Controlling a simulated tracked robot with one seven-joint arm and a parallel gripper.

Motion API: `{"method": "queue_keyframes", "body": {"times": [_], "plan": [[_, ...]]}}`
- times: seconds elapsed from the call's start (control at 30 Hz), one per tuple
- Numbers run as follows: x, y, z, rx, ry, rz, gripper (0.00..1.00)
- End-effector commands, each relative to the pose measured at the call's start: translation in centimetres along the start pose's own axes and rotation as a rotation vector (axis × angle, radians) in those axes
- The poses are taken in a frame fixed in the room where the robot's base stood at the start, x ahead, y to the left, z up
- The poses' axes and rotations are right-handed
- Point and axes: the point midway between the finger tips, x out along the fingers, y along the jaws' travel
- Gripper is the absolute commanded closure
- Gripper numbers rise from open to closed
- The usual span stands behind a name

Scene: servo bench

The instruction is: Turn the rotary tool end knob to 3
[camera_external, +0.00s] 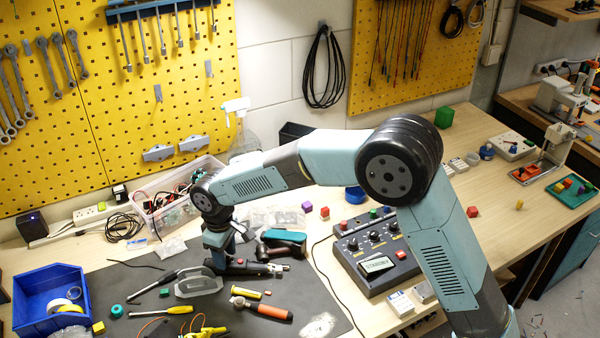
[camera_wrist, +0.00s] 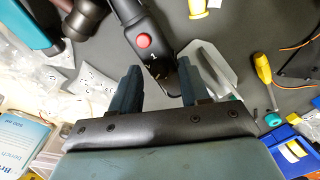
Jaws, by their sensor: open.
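The rotary tool (camera_external: 255,267) is a dark cylinder with a red button, lying on the grey mat under my gripper (camera_external: 218,258). In the wrist view the rotary tool (camera_wrist: 130,14) runs from the top edge down toward my gripper (camera_wrist: 158,80), and its red button shows clearly. A white "1" shows on its body just past the button. The tool's end knob (camera_wrist: 163,76) lies between my two fingers, which stand apart on either side of it. I cannot tell if either finger touches it.
A blue bin (camera_external: 45,300) stands left. A control box (camera_external: 372,255) stands right.

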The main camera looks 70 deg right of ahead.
Motion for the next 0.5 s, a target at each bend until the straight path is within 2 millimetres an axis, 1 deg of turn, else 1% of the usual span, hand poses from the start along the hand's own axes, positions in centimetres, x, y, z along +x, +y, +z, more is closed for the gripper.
{"method": "queue_keyframes", "body": {"times": [0.17, 0.27, 0.37, 0.5], "plan": [[-0.1, 0.0, 0.0, 0.0, 0.0, 0.0, 0.55], [-0.7, 0.0, -0.1, 0.0, 0.002, 0.001, 0.55], [-1.9, 0.0, -0.1, 0.0, 0.002, 0.001, 0.55], [-4.5, 0.0, -0.1, 0.0, 0.004, 0.002, 0.55]]}}
